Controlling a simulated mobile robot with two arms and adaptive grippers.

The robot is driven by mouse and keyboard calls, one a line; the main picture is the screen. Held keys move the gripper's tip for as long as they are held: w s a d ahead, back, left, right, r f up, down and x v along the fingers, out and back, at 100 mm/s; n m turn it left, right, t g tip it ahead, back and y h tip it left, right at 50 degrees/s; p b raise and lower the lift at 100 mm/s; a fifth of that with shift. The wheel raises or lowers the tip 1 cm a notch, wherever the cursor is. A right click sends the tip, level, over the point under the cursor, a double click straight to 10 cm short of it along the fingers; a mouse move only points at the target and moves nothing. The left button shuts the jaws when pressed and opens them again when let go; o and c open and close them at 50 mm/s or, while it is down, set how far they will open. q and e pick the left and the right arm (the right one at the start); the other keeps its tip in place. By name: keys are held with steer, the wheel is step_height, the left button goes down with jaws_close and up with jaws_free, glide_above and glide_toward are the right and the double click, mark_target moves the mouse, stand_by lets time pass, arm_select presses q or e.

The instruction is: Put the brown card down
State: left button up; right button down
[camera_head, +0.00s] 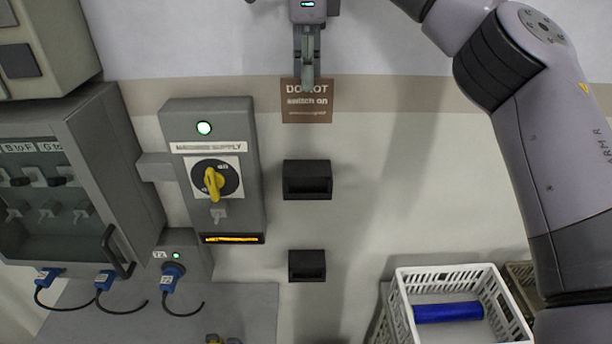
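The brown card (307,108) hangs upright at the top centre, with white text reading "DO NOT switch on" and a smaller line too small to read. My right gripper (307,78) points down from the top edge and is shut on the card's upper edge, its fingers covering part of the first line. The card shows in front of the pale wall, above a black wall holder (307,193). I cannot tell how far it is from the wall. My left gripper is not in view.
A second black holder (307,277) is lower down. Left is a grey supply box (180,130) with a yellow rotary switch (213,184) and green lamp. A grey cabinet (125,165) stands further left. A white crate (404,318) with a blue roll (448,312) is lower right.

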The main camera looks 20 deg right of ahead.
step_height(320, 180, down, 18)
steer(key=shift+d+r+p, duration=0.1)
steer(key=shift+r+p, duration=0.05)
steer(key=shift+p, duration=1.1)
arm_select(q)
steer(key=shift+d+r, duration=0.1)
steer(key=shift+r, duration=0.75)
arm_select(e)
steer(key=shift+f, duration=0.2)
steer(key=c, duration=1.8)
jaws_free()
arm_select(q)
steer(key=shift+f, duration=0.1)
